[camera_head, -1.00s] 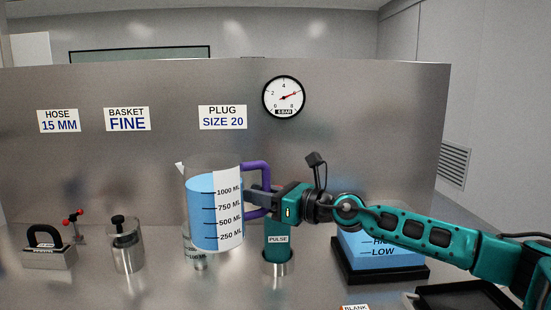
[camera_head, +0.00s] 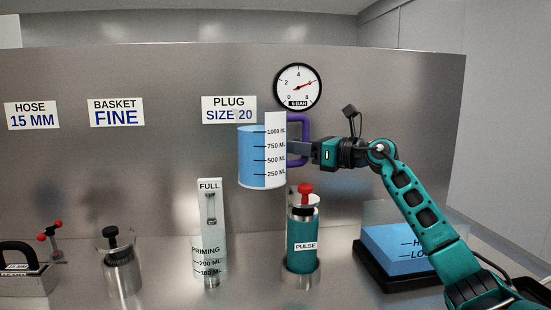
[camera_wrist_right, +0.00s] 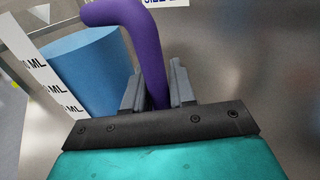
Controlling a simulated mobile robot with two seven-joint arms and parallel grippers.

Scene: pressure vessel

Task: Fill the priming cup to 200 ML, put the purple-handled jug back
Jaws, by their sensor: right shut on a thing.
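The purple-handled jug (camera_head: 259,158) is held in the air, nearly upright, with blue liquid up to about its 1000 ML mark. My right gripper (camera_head: 298,150) is shut on its purple handle, which shows between the fingers in the right wrist view (camera_wrist_right: 152,60). The clear priming cup (camera_head: 210,262), marked 100 ML and 200 ML, stands on the bench below and left of the jug. No blue liquid shows in it. A tall FULL label with a small gauge tube (camera_head: 211,207) rises above it. My left gripper is not in view.
A teal PULSE cylinder (camera_head: 303,232) with a red knob stands below the jug. A blue block marked with levels (camera_head: 390,245) sits in a black tray at right. A steel basket pot (camera_head: 122,268) and a black-handled block (camera_head: 22,280) stand at left. A pressure gauge (camera_head: 298,87) hangs on the back panel.

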